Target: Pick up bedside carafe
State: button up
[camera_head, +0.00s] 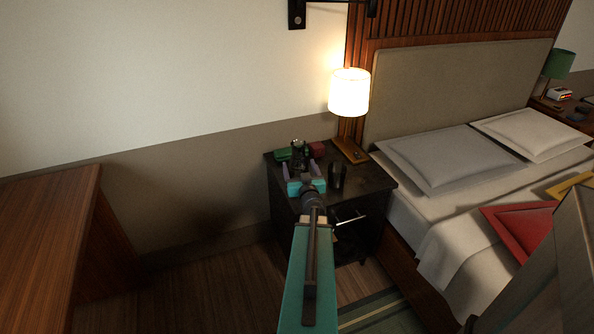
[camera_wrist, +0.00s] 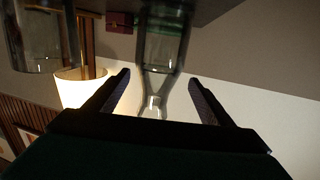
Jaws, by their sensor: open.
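The bedside carafe is a clear glass vessel (camera_wrist: 160,55) in the middle of the wrist view. That view is upside down, so the carafe stands upright with its narrower neck low in the picture. In the head view the carafe (camera_head: 299,148) is small and dark on the nightstand, just beyond my gripper (camera_head: 302,167). My gripper is open, and its fingers show to either side of the carafe in the wrist view (camera_wrist: 160,80). I cannot tell whether the carafe is between the fingertips or a little beyond them. I see no finger touching it.
A drinking glass (camera_head: 337,176) stands right of my gripper on the dark nightstand (camera_head: 376,184). A lit lamp (camera_head: 349,93) stands behind it. A green item (camera_head: 283,154) and a red box (camera_head: 317,149) lie near the carafe. The bed (camera_head: 440,220) is right.

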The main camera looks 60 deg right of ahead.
aim_at(299, 165)
jog(key=shift+x, duration=1.45)
jog(key=shift+w+d, duration=0.1)
jog(key=shift+w+d, duration=0.1)
jog(key=shift+d, duration=0.05)
jog(key=shift+r+x, duration=0.15)
jog(key=shift+x, duration=0.5)
jog(key=shift+r+x, duration=0.15)
jog(key=shift+x, duration=1.65)
jog(key=c, duration=1.7)
